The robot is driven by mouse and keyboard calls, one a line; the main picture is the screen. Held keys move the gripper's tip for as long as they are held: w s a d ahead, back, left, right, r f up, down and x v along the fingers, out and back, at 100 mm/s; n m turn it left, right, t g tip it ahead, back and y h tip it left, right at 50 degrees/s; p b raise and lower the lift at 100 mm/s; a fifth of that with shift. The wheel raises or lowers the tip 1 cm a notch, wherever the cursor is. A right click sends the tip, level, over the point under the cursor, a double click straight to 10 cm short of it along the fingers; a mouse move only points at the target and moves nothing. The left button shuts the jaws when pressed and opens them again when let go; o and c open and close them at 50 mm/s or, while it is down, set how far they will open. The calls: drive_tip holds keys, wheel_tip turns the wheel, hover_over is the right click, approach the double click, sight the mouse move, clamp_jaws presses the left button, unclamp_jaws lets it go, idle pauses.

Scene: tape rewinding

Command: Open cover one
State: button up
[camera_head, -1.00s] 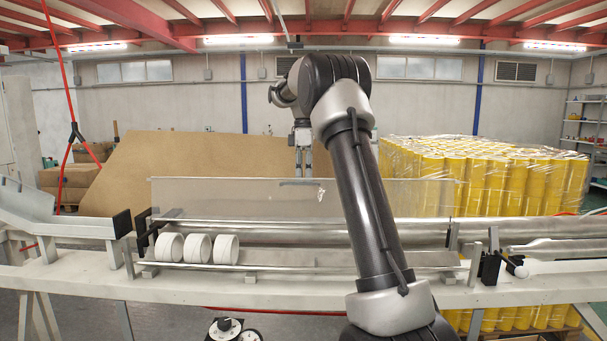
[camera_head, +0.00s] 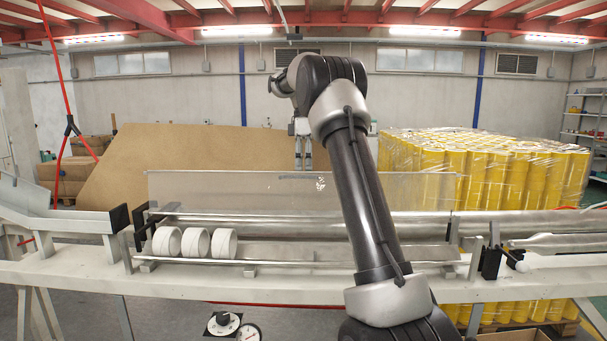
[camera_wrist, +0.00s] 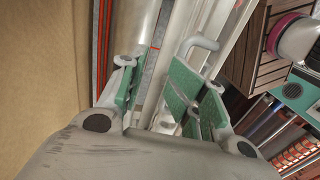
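The clear cover (camera_head: 220,188) stands upright as a long transparent panel behind the rolls in the head view. My gripper (camera_head: 303,164) is at the cover's top edge, just above this handle. In the wrist view my gripper (camera_wrist: 155,85) has its green-padded fingers apart, with a gap between them. A grey bent handle (camera_wrist: 200,43) lies just beyond the right finger. I cannot tell whether it touches. The gripper holds nothing that I can see.
Three white rolls (camera_head: 195,242) sit in the trough at the left of the machine. A metal roller (camera_head: 400,225) runs along behind. A large brown board (camera_head: 200,150) leans at the back. Wrapped yellow rolls (camera_head: 490,170) are stacked at the right.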

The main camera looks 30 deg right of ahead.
drive_tip(key=r, duration=0.4)
drive_tip(key=shift+w+d+r, duration=0.1)
drive_tip(key=shift+w, duration=0.15)
drive_tip(key=s+a+r+m+t, duration=0.1)
drive_tip(key=s+a+m, duration=0.1)
drive_tip(key=s+a, duration=0.3)
drive_tip(key=s+a+r+m+t+h, duration=0.1)
drive_tip(key=s+a+m, duration=0.1)
drive_tip(key=s, duration=0.6)
drive_tip(key=s+a+r+m+t, duration=0.1)
drive_tip(key=s+a+m, duration=0.1)
drive_tip(key=s+a, duration=0.3)
drive_tip(key=s+a+f+m+t, duration=0.1)
drive_tip(key=s+f+m, duration=0.1)
drive_tip(key=s+f, duration=0.4)
drive_tip(key=s+a+f+m+t, duration=0.1)
drive_tip(key=s+f, duration=0.5)
drive_tip(key=s, duration=0.6)
drive_tip(key=shift+f+m+t, duration=0.4)
drive_tip(key=shift+m+t, duration=0.2)
drive_tip(key=shift+m, duration=0.5)
